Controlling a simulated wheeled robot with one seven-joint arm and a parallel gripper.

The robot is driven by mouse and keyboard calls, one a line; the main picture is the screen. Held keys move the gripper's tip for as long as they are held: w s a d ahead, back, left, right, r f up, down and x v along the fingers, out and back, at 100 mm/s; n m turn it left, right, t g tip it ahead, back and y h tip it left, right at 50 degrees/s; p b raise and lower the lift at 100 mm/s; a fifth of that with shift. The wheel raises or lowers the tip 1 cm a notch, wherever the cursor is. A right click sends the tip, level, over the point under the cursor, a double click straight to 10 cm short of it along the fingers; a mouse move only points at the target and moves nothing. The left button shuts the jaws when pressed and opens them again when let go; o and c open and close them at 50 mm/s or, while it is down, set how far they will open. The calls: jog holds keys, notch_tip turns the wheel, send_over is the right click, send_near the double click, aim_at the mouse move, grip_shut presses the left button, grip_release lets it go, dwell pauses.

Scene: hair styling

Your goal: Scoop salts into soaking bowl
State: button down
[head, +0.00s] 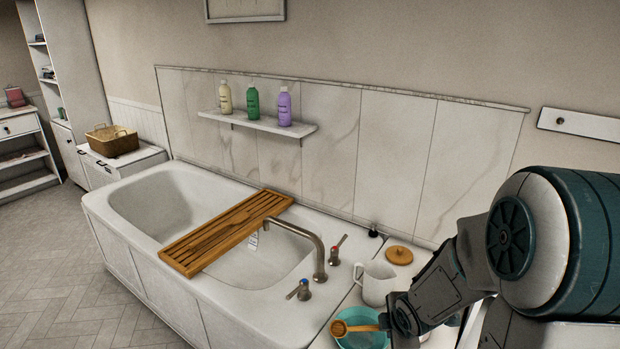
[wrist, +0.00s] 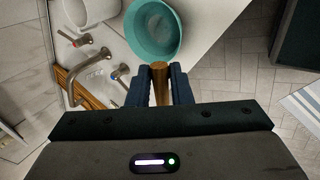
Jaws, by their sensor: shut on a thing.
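A wooden scoop (head: 340,328) has its round bowl over the teal soaking bowl (head: 372,341) in the head view. In the wrist view my gripper (wrist: 160,78) is shut on the scoop's wooden handle (wrist: 160,88), and the scoop's far end is not clearly seen. The teal bowl (wrist: 152,58) lies just beyond my fingertips there, with a pale, whitish patch inside it. Whether the scoop holds salts is too small to tell. A salt container cannot be made out for certain.
A white pitcher (head: 375,283) and a round wooden lid (head: 399,255) stand on the counter behind the bowl. The bathtub (head: 150,250) with a wooden tray (head: 225,235) and faucet (head: 318,255) lies to the left. Bottles (head: 254,104) stand on a wall shelf (head: 262,124).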

aim_at(365, 328)
jog(key=shift+f+b, duration=0.3)
jog(key=shift+f, duration=0.25)
jog(key=shift+a+m+g+h+b, duration=0.3)
jog(key=shift+m+h+b, duration=0.1)
jog(key=shift+m+b, duration=0.7)
jog(key=s+a+m+g+b, duration=0.1)
jog(key=m, duration=0.5)
jog(key=s+a+m+g+b, duration=0.1)
jog(key=m+g, duration=0.1)
jog(key=m, duration=0.4)
jog(key=a+m+g+b, duration=0.1)
jog(key=m+g, duration=0.1)
jog(key=m, duration=0.4)
jog(key=shift+s+a+y, duration=0.3)
jog(key=shift+s+a, duration=0.05)
jog(key=shift+s, duration=0.05)
